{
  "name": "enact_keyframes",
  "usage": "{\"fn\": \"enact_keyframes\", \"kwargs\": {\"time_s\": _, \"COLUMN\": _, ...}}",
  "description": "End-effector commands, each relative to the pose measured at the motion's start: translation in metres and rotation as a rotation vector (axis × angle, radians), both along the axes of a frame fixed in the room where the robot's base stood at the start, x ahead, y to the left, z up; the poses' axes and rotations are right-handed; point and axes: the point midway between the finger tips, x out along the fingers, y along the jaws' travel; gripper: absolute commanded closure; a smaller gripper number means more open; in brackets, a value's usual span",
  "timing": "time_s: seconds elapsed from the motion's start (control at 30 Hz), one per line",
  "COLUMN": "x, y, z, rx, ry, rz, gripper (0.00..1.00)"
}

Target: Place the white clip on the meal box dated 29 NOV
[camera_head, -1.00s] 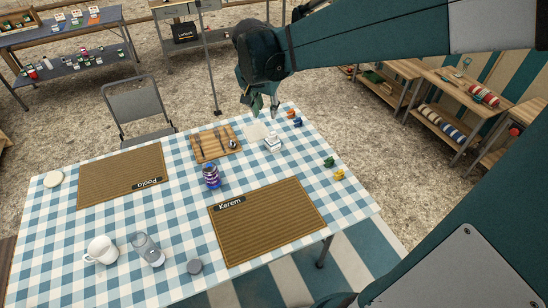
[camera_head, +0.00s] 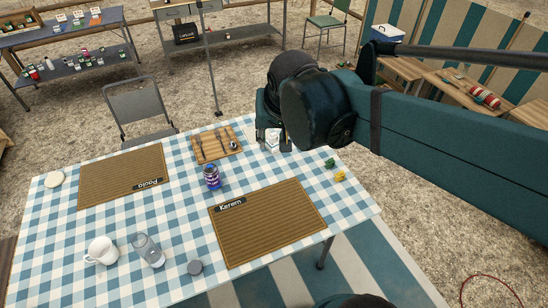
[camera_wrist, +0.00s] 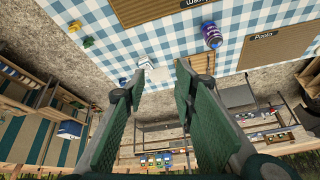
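A small white box (camera_head: 271,141) stands near the far right edge of the checked table, partly hidden by my gripper. It also shows in the wrist view (camera_wrist: 146,62), close to one fingertip. I cannot read a date on it. My gripper (camera_wrist: 161,72) is open, with nothing visible between its fingers. In the head view my gripper (camera_head: 270,137) hangs over the far right part of the table, its fingers mostly hidden. A green clip (camera_head: 329,163) and a yellow clip (camera_head: 340,175) lie nearer the right edge. I cannot make out a white clip.
A wooden tray with cutlery (camera_head: 217,144) lies left of the box, with a purple-labelled jar (camera_head: 211,177) in front. Kerem's mat (camera_head: 268,221) and Paola's mat (camera_head: 123,177) cover much of the table. A white mug (camera_head: 101,251) and a glass (camera_head: 148,250) stand at the front left.

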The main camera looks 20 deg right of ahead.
Motion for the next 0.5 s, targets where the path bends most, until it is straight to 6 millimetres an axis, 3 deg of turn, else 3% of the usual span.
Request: {"fn": "enact_keyframes", "kwargs": {"time_s": 0.5, "x": -0.071, "y": 0.02, "z": -0.014, "rx": -0.07, "ry": -0.091, "rz": 0.237, "gripper": 0.72}}
